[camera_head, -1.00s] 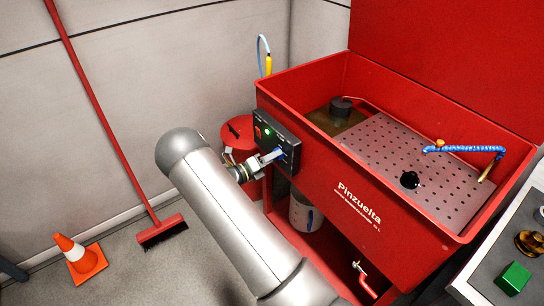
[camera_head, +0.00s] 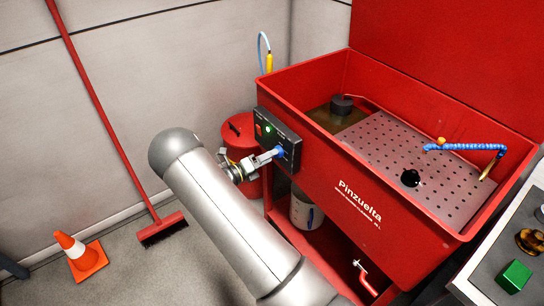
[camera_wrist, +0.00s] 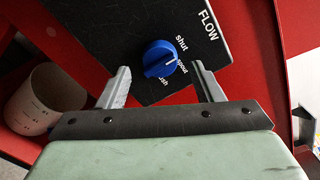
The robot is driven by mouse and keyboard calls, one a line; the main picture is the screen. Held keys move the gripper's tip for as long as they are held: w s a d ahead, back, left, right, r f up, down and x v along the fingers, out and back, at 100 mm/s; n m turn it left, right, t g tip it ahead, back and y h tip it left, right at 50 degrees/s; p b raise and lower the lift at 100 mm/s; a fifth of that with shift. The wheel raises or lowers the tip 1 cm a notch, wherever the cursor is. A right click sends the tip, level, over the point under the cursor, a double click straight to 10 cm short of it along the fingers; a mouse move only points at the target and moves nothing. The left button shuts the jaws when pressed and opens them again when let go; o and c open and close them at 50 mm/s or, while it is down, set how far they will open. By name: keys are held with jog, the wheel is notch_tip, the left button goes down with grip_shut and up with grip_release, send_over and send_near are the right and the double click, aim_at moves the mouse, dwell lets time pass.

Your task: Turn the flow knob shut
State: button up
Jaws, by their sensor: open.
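The blue flow knob (camera_wrist: 160,58) sits on a dark panel (camera_wrist: 105,30) marked FLOW. A third label is partly hidden by the knob. My gripper (camera_wrist: 161,67) is open, with one finger to the left and one to the right of the knob. I cannot tell whether either finger touches it. In the head view my gripper (camera_head: 268,157) is at the panel (camera_head: 284,136) on the washer's left front, and the knob (camera_head: 279,151) shows as a small blue patch at the fingertips.
The red parts washer (camera_head: 410,245) fills the right side. A green light (camera_head: 268,129) glows on the panel. A white bucket (camera_head: 301,212) stands below, and a red can (camera_head: 236,128) stands behind my wrist. A broom (camera_head: 163,230) and cone (camera_head: 84,258) are left.

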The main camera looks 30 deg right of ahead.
jog(key=s+a+b, duration=0.1)
jog(key=s+a, duration=0.1)
jog(key=a, duration=1.3)
jog(key=shift+s, duration=0.3)
